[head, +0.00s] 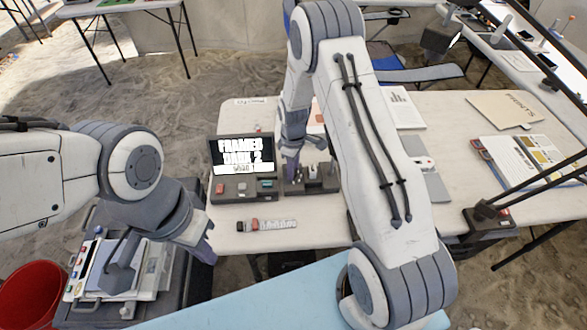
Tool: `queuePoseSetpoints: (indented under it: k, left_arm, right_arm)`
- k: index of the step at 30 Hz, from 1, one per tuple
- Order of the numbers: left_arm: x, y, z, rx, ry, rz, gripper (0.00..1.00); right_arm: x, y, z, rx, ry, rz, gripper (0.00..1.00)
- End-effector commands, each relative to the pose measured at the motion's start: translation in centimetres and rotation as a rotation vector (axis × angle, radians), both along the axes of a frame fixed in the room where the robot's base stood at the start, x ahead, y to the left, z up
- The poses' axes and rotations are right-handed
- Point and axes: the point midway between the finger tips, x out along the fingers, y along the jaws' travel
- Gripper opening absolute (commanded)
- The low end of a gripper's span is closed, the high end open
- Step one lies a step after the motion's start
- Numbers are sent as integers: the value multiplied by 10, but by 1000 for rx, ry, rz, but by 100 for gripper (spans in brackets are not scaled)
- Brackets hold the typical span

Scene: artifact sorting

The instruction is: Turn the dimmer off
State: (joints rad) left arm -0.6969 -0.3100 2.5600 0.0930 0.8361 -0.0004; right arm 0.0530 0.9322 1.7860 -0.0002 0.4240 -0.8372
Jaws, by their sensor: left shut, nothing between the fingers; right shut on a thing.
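A dark console (232,192) stands on the white table, with a lit screen (243,154) reading "FRAMES DARK 2" and a smaller line below. Small red, grey and teal parts sit on the console in front of the screen. Several short dark posts (313,178) stand at its right. My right gripper (290,172) points down at the console, just right of the screen, shut on a small part there that I take to be the dimmer. The fingers hide most of it. My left gripper (207,254) is shut and empty, low beside the table's front left corner.
A strip with red and grey pieces (267,225) lies in front of the console. A grey folder (430,180), papers (403,108) and a tan envelope (507,110) lie to the right. A red bucket (32,292) stands at lower left. My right arm covers the table's middle.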

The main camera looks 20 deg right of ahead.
Motion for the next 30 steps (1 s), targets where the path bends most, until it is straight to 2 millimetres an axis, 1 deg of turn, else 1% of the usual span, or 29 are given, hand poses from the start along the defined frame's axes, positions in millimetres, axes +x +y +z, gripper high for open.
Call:
queuePoseSetpoints:
  k: [8, 21, 22, 24, 30]
  left_arm:
    - [0, 0, -1, 0, 0, 0, 0]
    - [0, 0, -1, 0, 0, 0, 0]
    - [0, 0, -1, 0, 0, 0, 0]
    - [0, 0, -1, 0, 0, 0, 0]
    - [0, 0, -1, 0, 0, 0, 0]
  right_arm:
    - [1, 0, 1, -1, -4, 66, 0]
    - [1, 0, 1, -1, -4, 75, 0]
    - [1, 0, 1, -1, -4, 75, 42]
    - [1, 0, 1, -1, -4, 75, 64]
    - [1, 0, 0, 0, -1, 74, 64]
